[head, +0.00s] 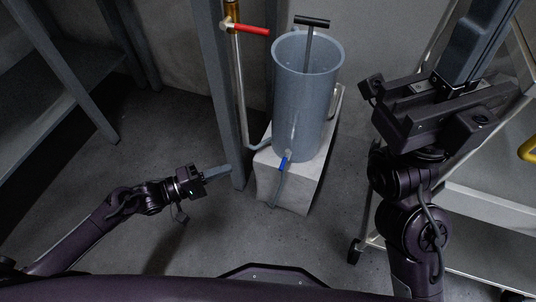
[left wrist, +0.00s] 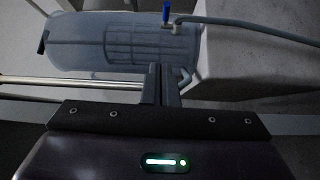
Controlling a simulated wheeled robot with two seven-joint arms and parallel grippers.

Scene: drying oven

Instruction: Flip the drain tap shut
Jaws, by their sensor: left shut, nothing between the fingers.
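The drain tap (head: 284,163) is low on the front of a blue-grey bucket (head: 305,95). In the left wrist view its blue lever (left wrist: 166,14) points toward the picture's top, across the line of the hose. My left gripper (head: 230,168) is shut and empty, left of the tap and apart from it; its fingertips also show in the left wrist view (left wrist: 161,68). My right gripper (head: 490,35) is large at the upper right, far from the tap. Whether its fingers are open is unclear.
The bucket stands on a pale block (head: 290,190). A hose (head: 276,190) hangs from the tap. A pipe with a red-handled valve (head: 252,30) and a grey post (head: 222,100) stand left of the bucket. A trolley (head: 480,215) is at the right.

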